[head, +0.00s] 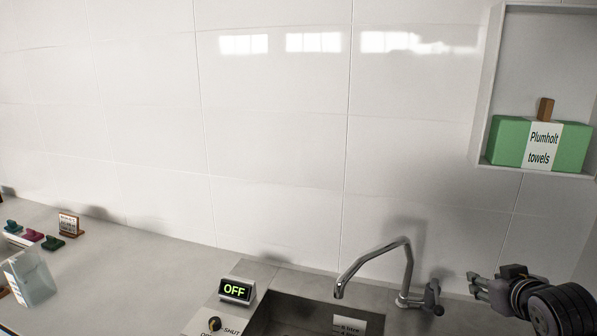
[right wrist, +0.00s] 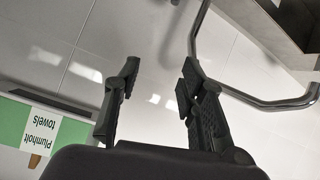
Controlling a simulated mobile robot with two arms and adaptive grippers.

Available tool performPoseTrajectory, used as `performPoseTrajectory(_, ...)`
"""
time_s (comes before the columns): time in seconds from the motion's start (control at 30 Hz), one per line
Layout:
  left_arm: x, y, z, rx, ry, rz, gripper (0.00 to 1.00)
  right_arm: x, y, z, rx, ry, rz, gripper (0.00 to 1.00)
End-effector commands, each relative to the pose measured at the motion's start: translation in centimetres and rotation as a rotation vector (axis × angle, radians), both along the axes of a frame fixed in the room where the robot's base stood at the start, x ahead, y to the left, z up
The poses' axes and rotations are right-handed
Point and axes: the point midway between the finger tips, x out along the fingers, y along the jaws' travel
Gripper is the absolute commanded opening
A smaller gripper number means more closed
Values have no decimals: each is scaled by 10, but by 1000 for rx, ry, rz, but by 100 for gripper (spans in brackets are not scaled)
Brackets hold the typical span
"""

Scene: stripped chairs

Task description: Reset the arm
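My right arm comes in at the lower right of the head view. Its gripper (head: 478,284) points left, just right of the tap's handle in the picture. In the right wrist view the gripper's two fingers (right wrist: 159,76) stand apart with nothing between them, so it is open and empty. My left arm and gripper are not in the head view.
A curved metal tap (head: 408,262) rises behind the sink (head: 268,318). A box reading OFF (head: 237,290) stands left of it. Green Plumholt towels (head: 507,142) sit in a wall niche (head: 484,120). Small coloured items (head: 33,235) and a clear container (head: 33,279) are far left.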

Motion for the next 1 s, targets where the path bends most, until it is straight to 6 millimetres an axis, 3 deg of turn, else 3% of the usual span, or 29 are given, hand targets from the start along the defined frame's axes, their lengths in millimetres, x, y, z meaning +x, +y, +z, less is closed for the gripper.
performPoseTrajectory(0.03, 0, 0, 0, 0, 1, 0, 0, -15, 18, -38, 4, 68, 23, 37)
performPoseTrajectory(0.1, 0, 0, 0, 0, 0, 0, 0, -39, 40, -82, 6, 150, 48, 37)
performPoseTrajectory(0.2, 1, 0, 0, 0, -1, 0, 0, -81, 72, -138, 17, 266, 82, 37)
performPoseTrajectory(0.33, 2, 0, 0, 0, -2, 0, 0, -146, 109, -197, 42, 412, 119, 37)
performPoseTrajectory(0.53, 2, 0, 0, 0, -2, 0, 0, -227, 147, -242, 83, 568, 145, 37)
performPoseTrajectory(0.83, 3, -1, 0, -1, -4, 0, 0, -315, 180, -265, 139, 728, 152, 37)
performPoseTrajectory(1.0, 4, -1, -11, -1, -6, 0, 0, -303, 181, -317, 135, 743, 152, 37)
